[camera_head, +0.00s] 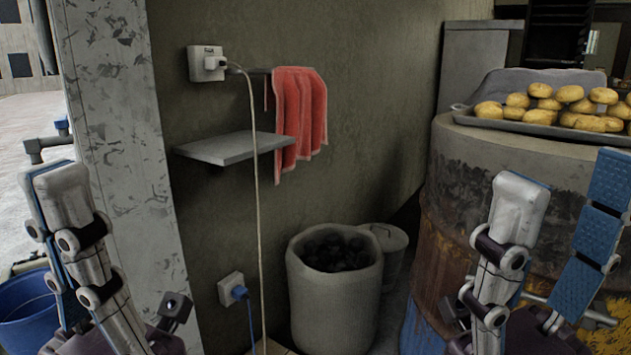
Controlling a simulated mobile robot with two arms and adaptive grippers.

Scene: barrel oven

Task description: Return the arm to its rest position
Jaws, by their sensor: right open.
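My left gripper (62,198) stands at the lower left with its fingers pointing up, in front of the concrete pillar. Its fingers overlap in this view, so the gap between them cannot be judged. My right gripper (567,198) is at the lower right, fingers up and spread apart, with nothing between them. It is in front of the rusty barrel oven (462,190). The upper arm links of both arms are out of view.
A tray (478,121) of round buns tops the barrel. A bin of dark lumps (330,305) and a lidded bucket (394,240) stand by the wall. A shelf (232,147), red towel (298,112) and hanging cable (256,190) are on the wall. A blue bucket (28,318) is at left.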

